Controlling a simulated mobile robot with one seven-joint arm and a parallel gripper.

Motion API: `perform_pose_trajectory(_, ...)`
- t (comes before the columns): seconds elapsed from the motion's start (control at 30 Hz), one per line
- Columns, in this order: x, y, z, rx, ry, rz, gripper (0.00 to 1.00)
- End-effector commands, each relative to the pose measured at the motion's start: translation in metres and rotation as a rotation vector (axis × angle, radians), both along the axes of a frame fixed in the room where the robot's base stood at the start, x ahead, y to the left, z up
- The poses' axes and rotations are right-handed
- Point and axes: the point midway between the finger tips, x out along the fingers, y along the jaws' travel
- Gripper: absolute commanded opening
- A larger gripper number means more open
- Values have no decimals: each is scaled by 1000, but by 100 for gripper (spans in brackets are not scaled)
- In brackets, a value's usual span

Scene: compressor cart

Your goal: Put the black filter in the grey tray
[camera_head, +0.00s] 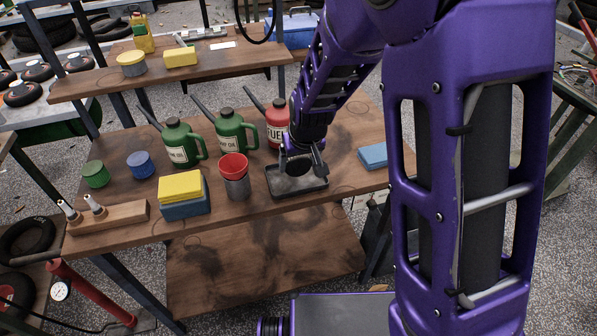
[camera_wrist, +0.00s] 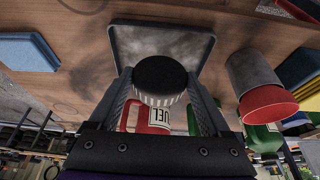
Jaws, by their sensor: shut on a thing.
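My gripper (camera_head: 301,163) (camera_wrist: 159,80) is shut on the black filter, one finger on each side. The black filter (camera_wrist: 160,72) shows a round dark end and a pale pleated side in the wrist view. In the head view the filter (camera_head: 299,167) is partly hidden by my gripper. The grey tray (camera_head: 298,190) lies on the workbench, and the filter is over its back part. The tray (camera_wrist: 160,38) also shows beyond the filter in the wrist view. I cannot tell whether the filter touches the tray floor.
A grey cup with a red one (camera_head: 235,172) stands just left of the tray. A red fuel can (camera_head: 277,125) is close behind it, with green oil cans (camera_head: 232,132) further left. A blue sponge or cloth (camera_head: 373,156) lies to the right. Yellow and blue blocks (camera_head: 183,195) sit left.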

Motion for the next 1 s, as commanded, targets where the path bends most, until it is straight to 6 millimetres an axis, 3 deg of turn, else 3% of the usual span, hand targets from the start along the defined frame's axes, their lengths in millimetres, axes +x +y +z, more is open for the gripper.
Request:
perform_pose_trajectory(0.2, 0, -1, -31, 0, 3, -1, 24)
perform_pose_trajectory(0.57, 0, 0, -36, 0, 0, 0, 24)
perform_pose_trajectory(0.6, 0, 0, -36, 0, 0, 0, 83)
perform_pose_trajectory(0.7, 0, 0, -35, 0, 0, 0, 100)
perform_pose_trajectory(1.0, 0, 0, -31, 0, 0, 0, 100)
